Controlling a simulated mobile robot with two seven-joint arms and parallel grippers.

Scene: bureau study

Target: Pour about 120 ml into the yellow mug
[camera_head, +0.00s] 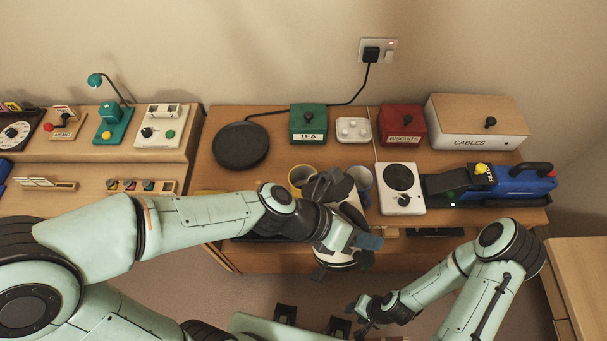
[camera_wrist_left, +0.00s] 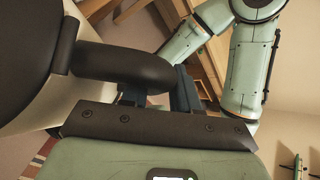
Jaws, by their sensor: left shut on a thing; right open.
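The yellow mug (camera_head: 299,175) stands on the desk, partly hidden by my left wrist and the thing I hold. My left gripper (camera_head: 366,242) is shut on the black handle of a white kettle; the handle (camera_wrist_left: 125,68) and pale body (camera_wrist_left: 45,108) fill the left of the wrist view. In the head view the kettle (camera_head: 335,260) is largely hidden by my gripper, just in front of and right of the yellow mug. Its spout and any liquid cannot be made out. My right gripper (camera_head: 362,309) is open and empty, low in front of the desk.
A blue-and-white mug (camera_head: 364,183) stands close right of the yellow one. The black round kettle base (camera_head: 241,146) is empty at the left. A white single-plate device (camera_head: 401,187), a green tea box (camera_head: 308,124), a red box (camera_head: 403,124) and a blue machine (camera_head: 515,183) stand around.

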